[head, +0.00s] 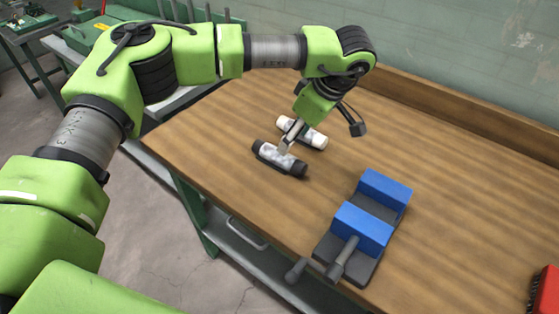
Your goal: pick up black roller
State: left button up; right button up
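The black roller (268,154), with black ends and a grey middle, lies on the wooden table near its left edge. A similar roller with white ends (316,138) lies just behind it. My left gripper (287,146) points down from above. Its visible metal finger reaches to the top back side of the black roller's grey middle, in front of the white roller. Whether it touches the black roller is hard to see, and the finger opening is not clear. My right gripper is out of view.
A blue and dark grey vise (363,228) stands on the table to the right, near the front edge, its handle sticking out. A red object (547,292) is at the lower right corner. The wooden table (460,190) is clear on the right, with a raised back edge.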

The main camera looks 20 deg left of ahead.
aim_at(289, 155)
pick_arm(q)
jog(key=b+x, duration=0.1)
jog(key=x, duration=0.3)
jog(key=shift+w+d, duration=0.1)
jog(key=shift+d, duration=0.05)
jog(key=shift+w+f, duration=0.2)
jog(key=shift+f, duration=0.2)
jog(key=a+f+b, duration=0.1)
jog(key=f, duration=0.1)
jog(key=a+f+b, duration=0.1)
jog(key=f, duration=0.1)
jog(key=shift+a, duration=0.35)
jog(key=shift+w, duration=0.15)
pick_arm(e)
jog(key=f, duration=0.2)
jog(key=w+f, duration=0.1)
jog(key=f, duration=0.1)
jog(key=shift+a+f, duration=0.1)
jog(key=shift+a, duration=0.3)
pick_arm(q)
jog(key=c, duration=1.3)
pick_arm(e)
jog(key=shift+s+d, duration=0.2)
